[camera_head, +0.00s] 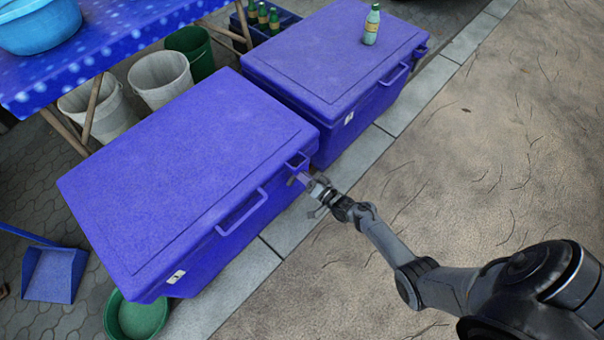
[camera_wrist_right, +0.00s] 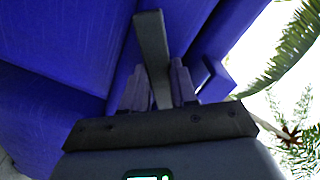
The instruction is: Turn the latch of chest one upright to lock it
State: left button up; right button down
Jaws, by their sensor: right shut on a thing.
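Two closed blue chests stand side by side in the head view, the near chest (camera_head: 185,175) and the far chest (camera_head: 330,60). My right gripper (camera_head: 304,180) is at the near chest's right front corner, beside its handle (camera_head: 243,212). In the right wrist view, a dark grey bar-like latch (camera_wrist_right: 151,45) stands between the fingers of my right gripper (camera_wrist_right: 158,88), which are shut on it. The bar runs up the picture against the blue chest wall. In the head view the latch is too small to judge its angle. My left gripper is not in view.
A green bottle (camera_head: 371,25) stands on the far chest's lid. A blue-covered table (camera_head: 110,35) with a basin (camera_head: 40,22) and several buckets are behind the chests. A green bowl (camera_head: 138,315) and blue dustpan (camera_head: 54,272) lie at left. The sandy ground at right is clear.

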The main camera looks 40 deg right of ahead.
jog(key=n, duration=1)
jog(key=shift+n+p, duration=0.3)
jog(key=shift+p, duration=0.1)
dwell(0.3)
jog(key=c, duration=0.9)
grip_release()
